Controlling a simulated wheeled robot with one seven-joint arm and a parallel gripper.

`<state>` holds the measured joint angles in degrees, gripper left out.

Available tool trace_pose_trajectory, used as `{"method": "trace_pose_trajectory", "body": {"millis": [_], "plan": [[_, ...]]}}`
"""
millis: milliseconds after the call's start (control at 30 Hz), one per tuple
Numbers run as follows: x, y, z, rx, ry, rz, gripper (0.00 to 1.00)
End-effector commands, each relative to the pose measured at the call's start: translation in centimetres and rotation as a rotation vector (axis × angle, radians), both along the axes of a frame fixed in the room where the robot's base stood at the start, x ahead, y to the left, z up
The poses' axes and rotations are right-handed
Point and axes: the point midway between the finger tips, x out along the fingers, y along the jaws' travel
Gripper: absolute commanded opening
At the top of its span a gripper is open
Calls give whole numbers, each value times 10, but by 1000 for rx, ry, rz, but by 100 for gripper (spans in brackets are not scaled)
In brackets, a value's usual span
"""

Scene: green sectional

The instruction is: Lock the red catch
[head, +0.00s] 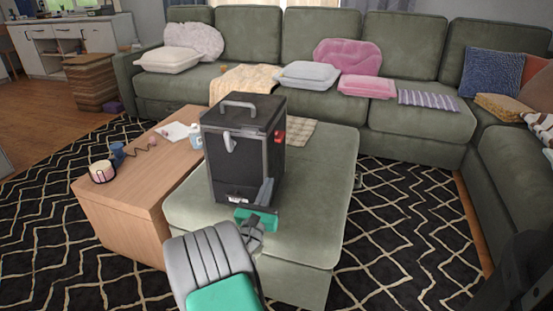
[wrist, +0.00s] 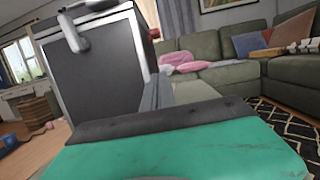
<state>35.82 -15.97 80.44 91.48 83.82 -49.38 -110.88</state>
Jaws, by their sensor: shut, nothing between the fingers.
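A tall black box (head: 232,160) with a grey top handle stands upright on the green ottoman (head: 315,215). The small red catch (head: 279,137) is on its right side, in the upper half. It shows again near the box's upper right edge in the wrist view (wrist: 153,33). I cannot tell whether it is locked. A grey catch (head: 229,142) is on the front face. My gripper (head: 267,190) is shut and empty, in front of the box's lower right edge and below the red catch. Its fingers (wrist: 157,92) point forward past the box's right side in the wrist view.
A wooden side table (head: 130,190) holding a round pot (head: 102,171), cups and a bottle adjoins the ottoman on the left. A cloth (head: 300,133) lies behind the box. The sectional sofa (head: 410,125) runs behind and right. Patterned rug is clear right of the ottoman.

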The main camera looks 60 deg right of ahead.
Motion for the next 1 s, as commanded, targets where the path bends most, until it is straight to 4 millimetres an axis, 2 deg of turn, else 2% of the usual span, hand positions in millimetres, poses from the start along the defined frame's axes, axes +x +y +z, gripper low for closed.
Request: {"method": "trace_pose_trajectory", "body": {"millis": [167,367,633,833,867,900,1000], "plan": [[0,-2,2,2,-3,0,0],[3,-18,7,4,-2,-2,0],[11,-52,16,5,-5,-3,0],[19,-92,25,3,-8,-2,0],[20,-98,27,1,-9,-2,0],[21,-96,38,0,-9,0,0],[21,-95,53,1,-9,1,0]]}}
